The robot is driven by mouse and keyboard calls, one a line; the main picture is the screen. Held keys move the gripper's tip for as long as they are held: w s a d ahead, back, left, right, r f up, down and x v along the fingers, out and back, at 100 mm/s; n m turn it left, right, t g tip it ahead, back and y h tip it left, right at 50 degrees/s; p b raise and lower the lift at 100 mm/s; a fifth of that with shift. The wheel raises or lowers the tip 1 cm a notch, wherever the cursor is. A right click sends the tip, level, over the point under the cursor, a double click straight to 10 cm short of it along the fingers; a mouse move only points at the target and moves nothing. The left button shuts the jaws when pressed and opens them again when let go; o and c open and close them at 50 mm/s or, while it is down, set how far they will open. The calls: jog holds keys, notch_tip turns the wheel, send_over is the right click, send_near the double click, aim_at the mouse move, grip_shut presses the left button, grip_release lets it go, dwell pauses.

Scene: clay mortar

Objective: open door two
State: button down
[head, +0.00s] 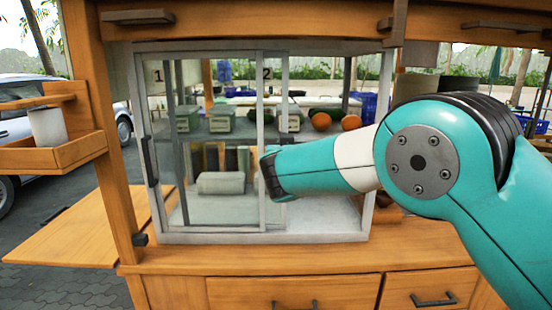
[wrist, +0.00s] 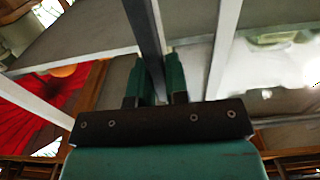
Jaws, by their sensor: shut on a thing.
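The display cabinet (head: 205,239) has sliding glass doors in pale frames. Door two (head: 266,73) carries a "2" near the top, around the cabinet's middle. My gripper reaches the cabinet front from the right; in the head view its fingers are hidden behind my teal wrist. In the wrist view my gripper (wrist: 156,78) is shut on a dark upright bar, the door two handle (wrist: 148,35), with one green finger on each side. The head view does not show clearly how far door two stands open.
Door one has a "1" and a dark handle (head: 150,162) at the left. Inside are a shelf with green boxes (head: 222,120), oranges (head: 321,121) and a pale block (head: 221,183). A side shelf (head: 60,155) with a white cup (head: 47,127) juts out at left. Drawers lie below.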

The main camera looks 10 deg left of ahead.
jog(key=shift+a+f, duration=0.1)
jog(key=shift+a, duration=0.2)
jog(key=c, duration=1.1)
grip_release()
jog(key=s+b, duration=0.2)
jog(key=s, duration=0.3)
jog(key=s+d+b, duration=0.1)
jog(key=s, duration=0.5)
jog(key=s+d+b, duration=0.1)
jog(key=s+b, duration=0.1)
jog(key=s, duration=0.4)
jog(key=shift+s+d+b, duration=0.2)
jog(key=shift+b, duration=0.15)
